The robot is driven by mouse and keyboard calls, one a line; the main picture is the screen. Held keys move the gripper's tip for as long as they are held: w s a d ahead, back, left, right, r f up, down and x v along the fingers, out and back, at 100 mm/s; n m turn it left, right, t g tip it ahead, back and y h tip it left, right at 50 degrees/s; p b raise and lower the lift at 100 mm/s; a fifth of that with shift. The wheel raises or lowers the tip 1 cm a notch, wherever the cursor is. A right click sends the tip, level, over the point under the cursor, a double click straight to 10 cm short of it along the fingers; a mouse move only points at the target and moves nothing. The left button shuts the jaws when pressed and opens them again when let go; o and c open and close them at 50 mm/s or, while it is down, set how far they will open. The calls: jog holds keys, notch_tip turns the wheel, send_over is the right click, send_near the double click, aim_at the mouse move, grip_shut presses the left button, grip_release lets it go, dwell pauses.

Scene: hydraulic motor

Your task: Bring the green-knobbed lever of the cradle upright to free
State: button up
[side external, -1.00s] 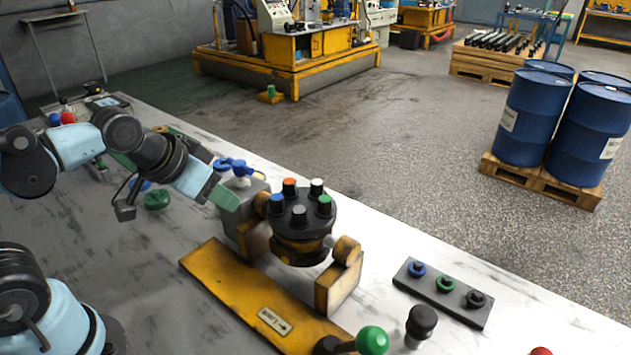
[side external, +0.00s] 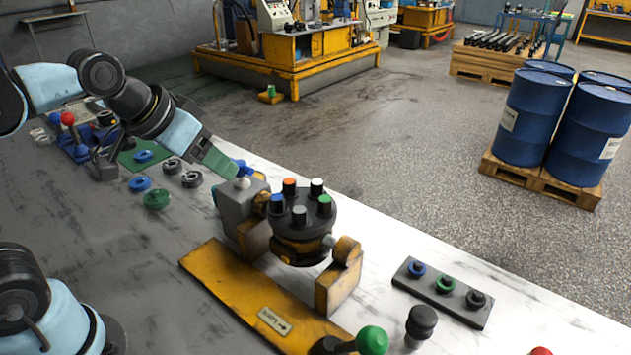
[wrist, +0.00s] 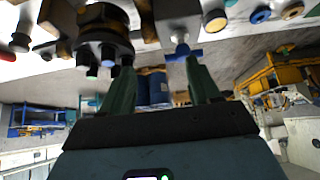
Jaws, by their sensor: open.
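The yellow cradle (side external: 225,288) stands on the bench and carries a dark round motor head (side external: 300,222) with coloured caps. Its green-knobbed lever (side external: 372,340) lies low at the front end, with the knob to the right of its black pivot; the bottom edge cuts off part. My gripper (side external: 228,168) is at the cradle's far end, well away from this lever. In the wrist view my gripper (wrist: 160,68) is open, its green fingers apart. A blue cross handle (wrist: 182,51) on the grey block shows near the right fingertip. Contact cannot be told.
A dark strip with blue, green and black rings (side external: 445,284) lies right of the cradle, near a black knob (side external: 421,322). Rings and a green cap (side external: 156,199) lie at left, before a red-knobbed lever (side external: 68,119). Bare bench lies left of the cradle.

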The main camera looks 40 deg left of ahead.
notch_tip(320, 180, up, 2)
jog(key=n+g, duration=0.7)
jog(key=n, duration=0.5)
send_over(374, 333)
notch_tip(374, 333, down, 5)
jog(key=shift+r, duration=0.15)
jog(key=shift+f, duration=4.9)
